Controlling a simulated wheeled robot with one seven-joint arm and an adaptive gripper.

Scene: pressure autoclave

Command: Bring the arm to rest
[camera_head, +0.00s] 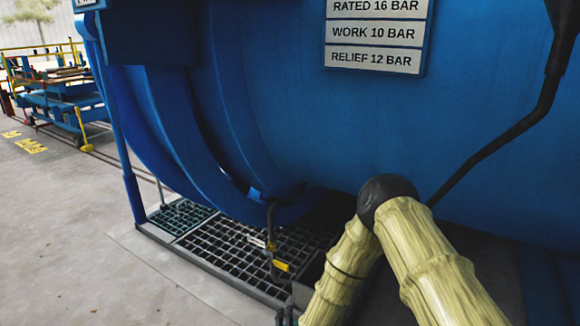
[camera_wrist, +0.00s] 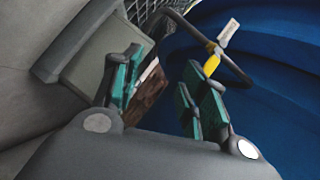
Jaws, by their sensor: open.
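My gripper (camera_wrist: 163,75) shows in the wrist view with its two teal-padded fingers apart. I see nothing held between the pads; a brown and white patch shows in the gap, and I cannot tell what it is. My arm, in a pale ribbed sleeve with a dark joint, is bent at the lower right of the head view.
The blue autoclave vessel (camera_head: 300,120) fills the head view beside my arm. A dark bent pipe with a yellow handle (camera_head: 281,266) stands by the floor grating (camera_head: 225,255); the handle also shows beyond my fingers (camera_wrist: 212,64). Open floor lies left, with a blue cart (camera_head: 65,98) behind.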

